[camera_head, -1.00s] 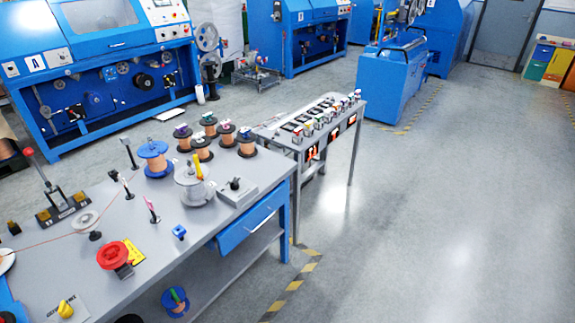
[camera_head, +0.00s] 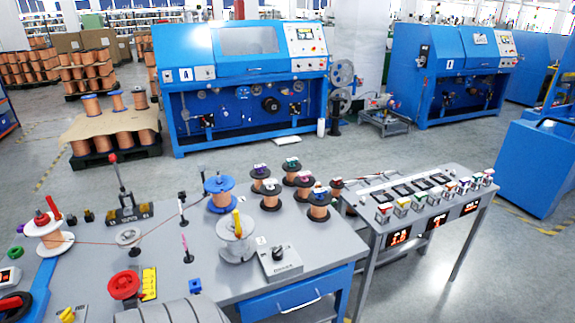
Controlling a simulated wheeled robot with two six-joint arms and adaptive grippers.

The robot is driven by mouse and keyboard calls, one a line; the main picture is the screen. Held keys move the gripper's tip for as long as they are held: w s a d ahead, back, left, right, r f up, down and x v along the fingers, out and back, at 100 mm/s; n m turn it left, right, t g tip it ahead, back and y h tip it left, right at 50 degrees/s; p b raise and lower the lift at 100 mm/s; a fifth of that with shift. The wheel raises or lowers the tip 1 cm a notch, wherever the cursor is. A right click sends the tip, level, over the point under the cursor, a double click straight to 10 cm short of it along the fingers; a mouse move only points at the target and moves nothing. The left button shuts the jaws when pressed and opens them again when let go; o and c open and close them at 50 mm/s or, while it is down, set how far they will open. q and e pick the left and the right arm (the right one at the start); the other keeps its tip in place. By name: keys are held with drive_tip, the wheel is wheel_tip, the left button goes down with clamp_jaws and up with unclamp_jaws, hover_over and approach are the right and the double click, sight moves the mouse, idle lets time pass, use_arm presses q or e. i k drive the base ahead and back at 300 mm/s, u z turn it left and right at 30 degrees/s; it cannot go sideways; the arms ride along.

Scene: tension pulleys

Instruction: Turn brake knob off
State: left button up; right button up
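A grey box with a black rotary knob (camera_head: 277,254) stands on the grey workbench (camera_head: 330,252), near its right front edge. Its label is too small to read, so I cannot confirm that it is the brake knob or tell its setting. A grey rounded part at the bottom centre looks like my own arm. Neither gripper's fingers show.
A red handwheel (camera_head: 124,285) is at the front of the bench. Several copper spools (camera_head: 305,184) stand behind. A side table (camera_head: 462,217) with small coloured items is at right. Blue machines (camera_head: 240,85) line the back.

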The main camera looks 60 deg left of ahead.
sight(278, 254)
drive_tip(key=u, duration=0.55)
drive_tip(key=i, duration=0.8)
drive_tip(key=u, duration=0.85)
